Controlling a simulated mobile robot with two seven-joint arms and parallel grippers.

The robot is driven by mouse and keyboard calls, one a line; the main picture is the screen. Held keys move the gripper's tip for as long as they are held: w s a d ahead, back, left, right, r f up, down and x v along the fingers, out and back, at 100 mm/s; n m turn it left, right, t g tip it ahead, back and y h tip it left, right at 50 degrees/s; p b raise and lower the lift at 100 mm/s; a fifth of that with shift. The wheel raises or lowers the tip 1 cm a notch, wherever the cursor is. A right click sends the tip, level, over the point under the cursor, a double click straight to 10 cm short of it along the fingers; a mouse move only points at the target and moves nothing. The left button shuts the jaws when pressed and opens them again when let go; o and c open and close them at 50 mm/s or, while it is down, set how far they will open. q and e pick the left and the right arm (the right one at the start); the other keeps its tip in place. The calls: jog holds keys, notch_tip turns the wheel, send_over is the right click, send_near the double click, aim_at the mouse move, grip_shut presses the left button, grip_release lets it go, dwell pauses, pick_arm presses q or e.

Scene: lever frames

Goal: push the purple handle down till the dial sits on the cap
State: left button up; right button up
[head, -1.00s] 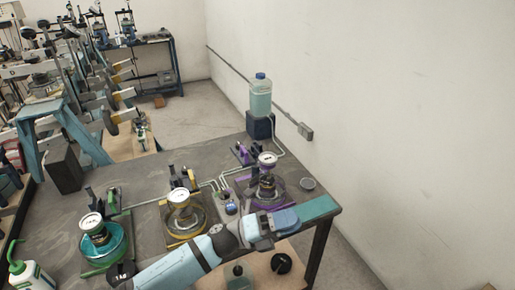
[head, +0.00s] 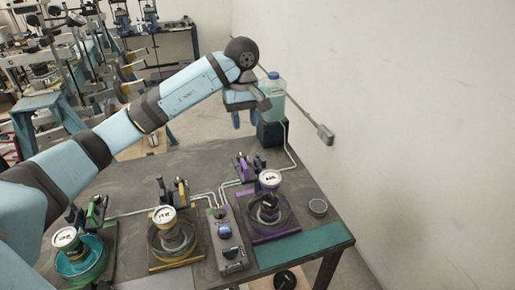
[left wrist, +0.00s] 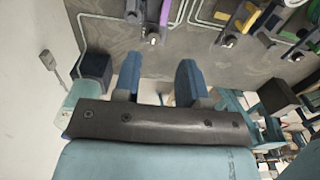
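The purple station (head: 287,234) is at the right of the bench, with an upright purple handle (head: 243,167) at its back left. Its white-faced dial (head: 270,178) is above a dark round pot. The cap under the dial is hard to make out, and I cannot tell whether the two touch. A purple piece, likely the handle, also shows at the top of the left wrist view (left wrist: 165,13). My left gripper (head: 246,117) is raised behind the purple station, near the bottle. Its two blue fingers (left wrist: 158,78) are apart, with nothing between them. My right gripper is not in view.
A yellow station (head: 176,265) and a green station (head: 90,280) stand to the left. A grey control box (head: 230,254) lies between the yellow and purple ones.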

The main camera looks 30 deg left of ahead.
aim_at(244, 163)
pick_arm(q)
jog(key=f+p, duration=0.1)
jog(key=f, duration=0.7)
jog(key=s+f+p, duration=0.1)
jog(key=f, duration=0.3)
jog(key=shift+p, duration=0.35)
jog(key=shift+a+f, duration=0.1)
jog(key=shift+f, duration=0.45)
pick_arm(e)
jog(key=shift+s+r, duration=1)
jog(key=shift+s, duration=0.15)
pick_arm(q)
grip_shut()
